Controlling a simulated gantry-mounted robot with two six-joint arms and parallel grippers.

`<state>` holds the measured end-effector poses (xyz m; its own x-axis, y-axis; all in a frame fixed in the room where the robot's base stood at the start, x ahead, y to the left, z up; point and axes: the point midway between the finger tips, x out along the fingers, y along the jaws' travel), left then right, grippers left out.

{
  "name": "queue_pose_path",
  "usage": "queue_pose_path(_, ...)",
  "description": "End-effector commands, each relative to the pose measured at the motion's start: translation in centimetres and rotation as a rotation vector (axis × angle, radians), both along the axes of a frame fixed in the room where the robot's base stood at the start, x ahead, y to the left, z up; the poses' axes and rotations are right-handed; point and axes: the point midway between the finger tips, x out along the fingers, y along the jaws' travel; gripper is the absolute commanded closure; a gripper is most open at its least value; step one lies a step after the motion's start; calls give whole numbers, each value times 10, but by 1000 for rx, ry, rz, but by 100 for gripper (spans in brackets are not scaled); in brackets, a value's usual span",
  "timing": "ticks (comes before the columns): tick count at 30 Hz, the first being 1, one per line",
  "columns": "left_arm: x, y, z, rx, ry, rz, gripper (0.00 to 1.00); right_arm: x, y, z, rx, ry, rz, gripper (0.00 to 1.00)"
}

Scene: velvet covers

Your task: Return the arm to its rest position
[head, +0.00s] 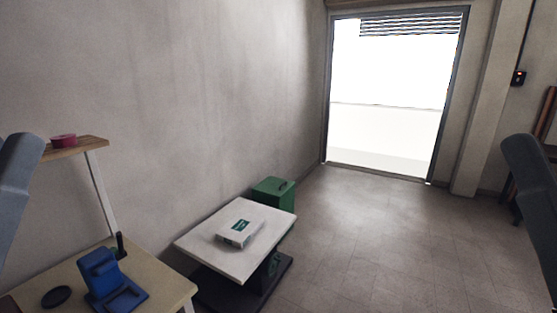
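In the head view a grey link of my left arm shows at the left edge, above the wooden table. A grey link of my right arm shows at the right edge. Neither gripper is in the picture, so I cannot see their fingers or whether they hold anything. Neither visible arm link appears to touch anything.
A wooden table (165,278) at lower left bears a blue device (103,276) and a black disc (56,296). A shelf (77,148) holds a red roll (63,141). A white-topped stand (200,247) carries a white box (239,232), near a green box (273,189).

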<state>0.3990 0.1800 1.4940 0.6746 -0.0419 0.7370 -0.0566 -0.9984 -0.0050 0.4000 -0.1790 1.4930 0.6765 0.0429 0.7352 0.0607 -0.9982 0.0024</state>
Motion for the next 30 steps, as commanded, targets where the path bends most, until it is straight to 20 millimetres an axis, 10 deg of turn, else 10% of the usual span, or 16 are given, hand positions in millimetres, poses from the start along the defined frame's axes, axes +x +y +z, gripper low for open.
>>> queue_pose_path(1, 0, 0, 41, -1, 1, -1, 70, 0, 0, 41, 0, 0, 0, 50)
queue_pose_path(18, 2, 0, 304, -2, 5, -4, 70, 1, 0, 305, 0, 1, 0, 50)
queue_pose_path(30, 2, 0, 334, -2, 5, -4, 70, 1, 0, 335, 0, 3, 0, 50)
